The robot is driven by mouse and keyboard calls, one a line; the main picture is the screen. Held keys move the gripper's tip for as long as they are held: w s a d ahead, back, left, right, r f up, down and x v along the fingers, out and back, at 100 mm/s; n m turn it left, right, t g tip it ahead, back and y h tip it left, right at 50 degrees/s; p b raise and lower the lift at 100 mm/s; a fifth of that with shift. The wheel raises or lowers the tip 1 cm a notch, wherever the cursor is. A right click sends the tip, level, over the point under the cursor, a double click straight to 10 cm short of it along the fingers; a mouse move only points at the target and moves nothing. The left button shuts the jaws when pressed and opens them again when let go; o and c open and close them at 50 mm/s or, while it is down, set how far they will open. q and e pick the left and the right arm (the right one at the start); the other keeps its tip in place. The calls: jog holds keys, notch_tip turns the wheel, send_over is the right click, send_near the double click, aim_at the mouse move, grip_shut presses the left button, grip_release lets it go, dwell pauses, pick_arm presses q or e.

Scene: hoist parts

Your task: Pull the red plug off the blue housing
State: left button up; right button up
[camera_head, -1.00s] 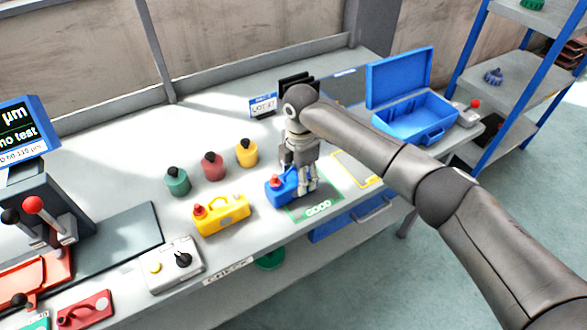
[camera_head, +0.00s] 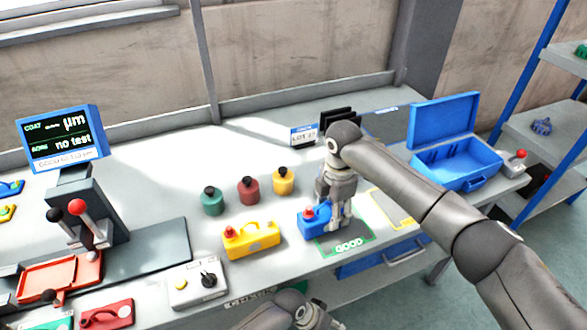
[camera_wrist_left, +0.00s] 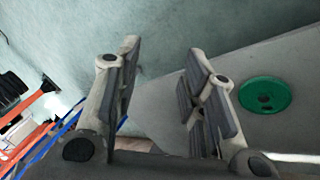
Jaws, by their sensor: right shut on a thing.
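The blue housing (camera_head: 322,222) stands on the bench at the left edge of the green-framed GOOD mat (camera_head: 350,245). The red plug (camera_head: 309,212) sits on its left end. My right gripper (camera_head: 336,220) points down and is shut on the blue housing, right of the plug; its fingers hide part of the housing. My left arm shows at the bottom edge in the head view. My left gripper (camera_wrist_left: 165,85) is open and empty in the left wrist view, away from the housing, with floor behind it.
A yellow housing (camera_head: 252,240) with its own red plug stands left of the blue one. Green, red and yellow bottles (camera_head: 248,191) stand behind. A switch box (camera_head: 197,284) is front left; an open blue case (camera_head: 455,165) is right. A green disc (camera_wrist_left: 265,94) shows in the left wrist view.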

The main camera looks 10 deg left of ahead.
pick_arm(q)
jog(key=s+d+r+m+g+h, duration=0.1)
jog(key=d+r+m, duration=0.1)
jog(key=d+r, duration=0.3)
jog(key=s+d+r+m+g, duration=0.15)
jog(key=d+r, duration=0.25)
jog(key=r, duration=0.4)
notch_tip(320, 180, up, 31)
jog(key=m+t+y, duration=0.3)
jog(key=m+y, duration=0.1)
jog(key=m, duration=0.3)
send_over(308, 207)
jog(key=s+a, duration=0.1)
jog(key=a, duration=0.2)
jog(key=shift+g+h, duration=0.25)
jog(key=shift+h, duration=0.05)
jog(key=x, duration=1.2)
jog(key=shift+s+a+f, duration=0.1)
jog(key=shift+a, duration=0.05)
grip_shut()
